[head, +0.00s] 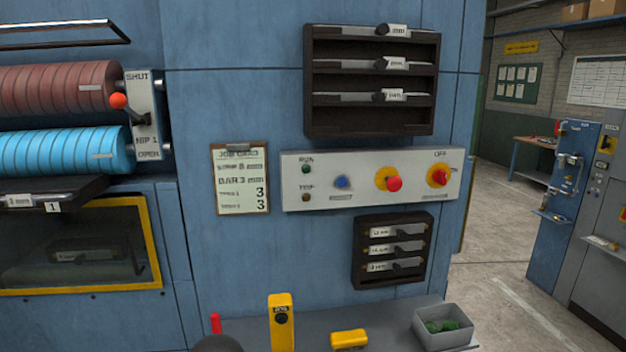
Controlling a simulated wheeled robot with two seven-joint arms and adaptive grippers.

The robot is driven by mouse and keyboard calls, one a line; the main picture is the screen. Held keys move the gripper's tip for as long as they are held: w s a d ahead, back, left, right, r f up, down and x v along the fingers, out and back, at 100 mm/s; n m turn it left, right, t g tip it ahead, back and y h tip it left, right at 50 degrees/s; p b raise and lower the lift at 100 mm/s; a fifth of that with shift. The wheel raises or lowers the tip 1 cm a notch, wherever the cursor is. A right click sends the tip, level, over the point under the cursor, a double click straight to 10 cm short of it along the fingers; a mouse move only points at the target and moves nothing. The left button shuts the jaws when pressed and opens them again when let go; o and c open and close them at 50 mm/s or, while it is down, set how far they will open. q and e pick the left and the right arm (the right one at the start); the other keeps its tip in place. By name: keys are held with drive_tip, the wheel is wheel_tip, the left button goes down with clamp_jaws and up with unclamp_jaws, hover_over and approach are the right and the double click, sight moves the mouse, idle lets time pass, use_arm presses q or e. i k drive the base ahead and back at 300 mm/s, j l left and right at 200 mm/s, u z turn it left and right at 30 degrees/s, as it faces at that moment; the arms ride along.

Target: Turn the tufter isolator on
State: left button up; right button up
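The isolator (438,177) is a red rotary knob on a round yellow plate, at the right end of the pale control panel (315,192) on the blue machine. OFF is printed above it, and a small mark that looks like ON is at its upper right. The knob is too small to tell its exact setting. Left of it on the same panel are a red push button (394,184) on a yellow plate, a blue selector (342,182), and RUN (306,169) and TRIP (306,198) lamps, both dark.
A dark rack (372,132) hangs above the panel and a smaller one (413,223) below it. Below is a grey shelf with a yellow block (281,318), a yellow tool (349,339) and a grey bin (443,345). A red-balled lever (118,101) is at left. Floor is open at right.

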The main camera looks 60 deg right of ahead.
sight(440, 176)
drive_tip(key=z, duration=2.35)
